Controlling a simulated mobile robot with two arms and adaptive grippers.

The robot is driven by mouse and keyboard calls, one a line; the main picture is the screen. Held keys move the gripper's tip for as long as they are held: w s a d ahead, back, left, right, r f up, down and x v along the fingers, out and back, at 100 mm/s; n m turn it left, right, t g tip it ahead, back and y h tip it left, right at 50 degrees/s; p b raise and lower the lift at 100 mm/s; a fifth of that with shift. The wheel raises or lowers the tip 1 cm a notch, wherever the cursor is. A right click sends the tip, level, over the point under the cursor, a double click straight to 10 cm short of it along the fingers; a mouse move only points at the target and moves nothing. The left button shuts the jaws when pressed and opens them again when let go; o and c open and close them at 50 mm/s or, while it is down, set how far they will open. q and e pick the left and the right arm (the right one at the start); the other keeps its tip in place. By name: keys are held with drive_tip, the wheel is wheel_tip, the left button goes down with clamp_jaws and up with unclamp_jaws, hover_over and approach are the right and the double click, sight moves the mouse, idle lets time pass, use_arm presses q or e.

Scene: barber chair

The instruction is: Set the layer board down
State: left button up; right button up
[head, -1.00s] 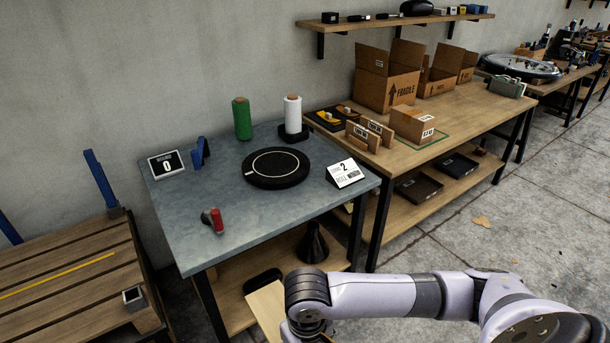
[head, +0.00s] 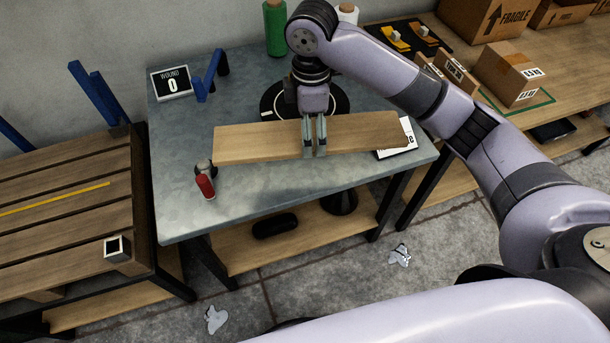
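The layer board (head: 255,142) is a long, flat wooden plank in the head view, lying crosswise over the grey table (head: 200,120). My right gripper (head: 314,150) points down with its fingers close together at the board's middle, shut on it. I cannot tell whether the board touches the table or hangs a little above it. The board and gripper partly hide the black round turntable (head: 340,98) and the white "ROLL" card (head: 408,143). My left gripper is not in view.
A red-handled tool (head: 205,186) lies by the board's left end. A "WOUND 0" display (head: 171,82), blue bracket (head: 209,75) and green spool (head: 275,28) stand behind. A pallet (head: 60,215) is at the left. The table's front left is clear.

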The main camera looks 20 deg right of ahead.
sight(305, 178)
drive_tip(key=r, duration=0.1)
drive_tip(key=w+n, duration=0.1)
drive_tip(key=r+n, duration=0.1)
drive_tip(key=shift+w+a+r, duration=0.15)
drive_tip(key=shift+a+r, duration=0.15)
drive_tip(key=shift+w+f+n, duration=0.1)
drive_tip(key=shift+f+n, duration=0.05)
drive_tip(key=shift+n, duration=0.15)
wheel_tip(305, 178, down, 20)
drive_tip(key=shift+r, duration=0.25)
drive_tip(key=o, duration=1.4)
